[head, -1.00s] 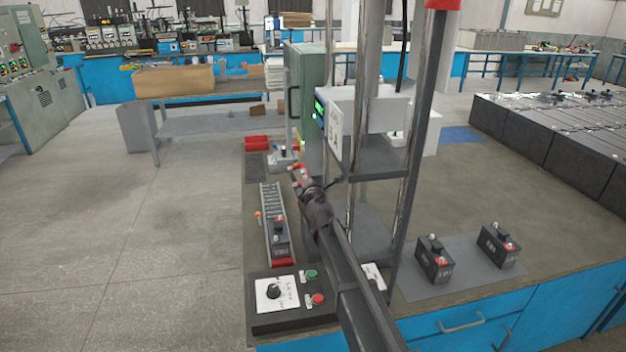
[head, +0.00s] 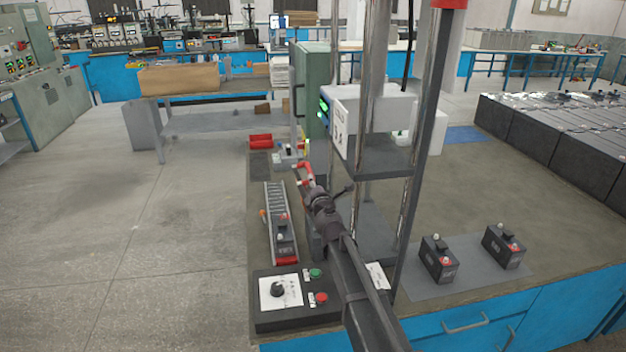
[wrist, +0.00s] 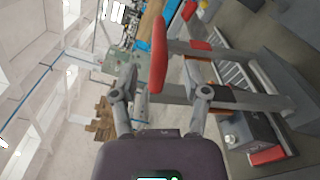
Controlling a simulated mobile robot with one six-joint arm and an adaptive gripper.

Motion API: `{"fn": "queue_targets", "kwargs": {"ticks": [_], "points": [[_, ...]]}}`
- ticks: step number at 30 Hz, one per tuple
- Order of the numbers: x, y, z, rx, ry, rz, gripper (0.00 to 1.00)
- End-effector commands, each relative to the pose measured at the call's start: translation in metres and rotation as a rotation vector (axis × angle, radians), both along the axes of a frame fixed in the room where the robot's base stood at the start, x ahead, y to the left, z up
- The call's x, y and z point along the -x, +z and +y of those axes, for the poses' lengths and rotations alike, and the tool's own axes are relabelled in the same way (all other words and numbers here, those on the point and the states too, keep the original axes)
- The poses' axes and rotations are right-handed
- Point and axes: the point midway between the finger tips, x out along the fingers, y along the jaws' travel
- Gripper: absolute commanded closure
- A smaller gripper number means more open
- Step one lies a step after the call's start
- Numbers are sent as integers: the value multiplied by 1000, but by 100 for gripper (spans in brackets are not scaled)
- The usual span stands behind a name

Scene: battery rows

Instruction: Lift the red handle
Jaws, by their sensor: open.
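The red handle (wrist: 158,55) is a rounded red grip joined to grey bars that run to the right in the wrist view. In the head view the red handle (head: 305,169) shows just beyond the end of my arm, beside the tall press-like frame. My gripper (wrist: 160,76) is open, with one finger on each side of the handle's line in the wrist view. I cannot tell whether the grip lies between the fingertips or a little beyond them. I see no finger closed on it. In the head view my gripper (head: 308,183) partly hides the handle's lower part.
The press frame with metal columns (head: 363,220) stands close to the right of my arm. A roller track (head: 279,222) with a black battery lies to the left. A control box (head: 285,300) is at the front. Two batteries (head: 438,259) (head: 503,246) stand on a grey mat.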

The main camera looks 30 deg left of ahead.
Motion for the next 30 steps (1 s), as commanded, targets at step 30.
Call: {"fn": "queue_targets", "kwargs": {"ticks": [30], "points": [[51,0,-43,0,1,0,79]]}}
